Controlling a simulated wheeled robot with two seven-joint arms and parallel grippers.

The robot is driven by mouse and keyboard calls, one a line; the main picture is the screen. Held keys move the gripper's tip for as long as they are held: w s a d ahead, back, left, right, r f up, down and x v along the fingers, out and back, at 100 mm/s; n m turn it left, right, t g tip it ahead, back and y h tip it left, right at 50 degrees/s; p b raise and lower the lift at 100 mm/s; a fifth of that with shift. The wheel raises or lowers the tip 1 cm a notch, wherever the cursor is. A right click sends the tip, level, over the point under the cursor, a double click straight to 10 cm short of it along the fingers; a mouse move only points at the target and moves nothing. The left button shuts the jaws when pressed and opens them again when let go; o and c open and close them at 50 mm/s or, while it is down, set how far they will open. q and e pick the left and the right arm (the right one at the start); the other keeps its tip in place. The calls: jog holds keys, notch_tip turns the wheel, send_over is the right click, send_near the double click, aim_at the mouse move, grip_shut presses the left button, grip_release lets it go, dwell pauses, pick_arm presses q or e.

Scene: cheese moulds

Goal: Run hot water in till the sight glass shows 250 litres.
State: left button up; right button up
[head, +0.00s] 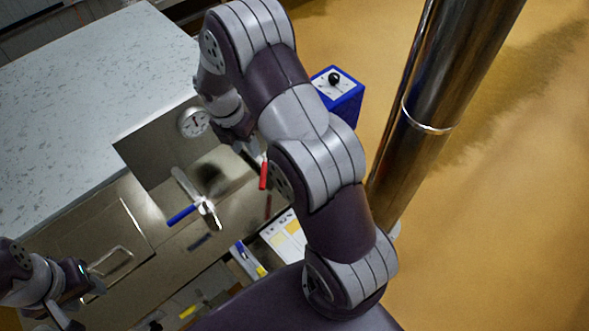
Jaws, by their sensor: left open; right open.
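A red handle (264,176) and a blue handle (182,215) show by a steel fitting (205,211) at the steel recess in the middle. A round dial gauge (194,122) with a white face sits above them; its reading is too small to tell. My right gripper (250,148) is open, pointing down just above the red handle; its arm hides part of it, and I cannot tell whether it touches. My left gripper (82,308) is open and empty at the lower left, away from the handles. I cannot make out a sight glass or a water level.
A pale speckled worktop (80,105) fills the upper left. A blue box (345,100) with a black knob stands behind my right arm. A thick shiny steel column (440,90) rises at the right. White and yellow sheets (286,238) lie low in the middle. The ochre floor at right is clear.

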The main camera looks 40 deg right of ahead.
aim_at(262, 177)
jog(key=f+n, duration=0.1)
jog(key=f, duration=0.3)
jog(key=s+d+f+n+p, duration=0.1)
jog(key=f, duration=0.3)
jog(key=s+d+f+n+p, duration=0.1)
jog(key=f+n, duration=0.1)
jog(key=f, duration=0.2)
grip_shut()
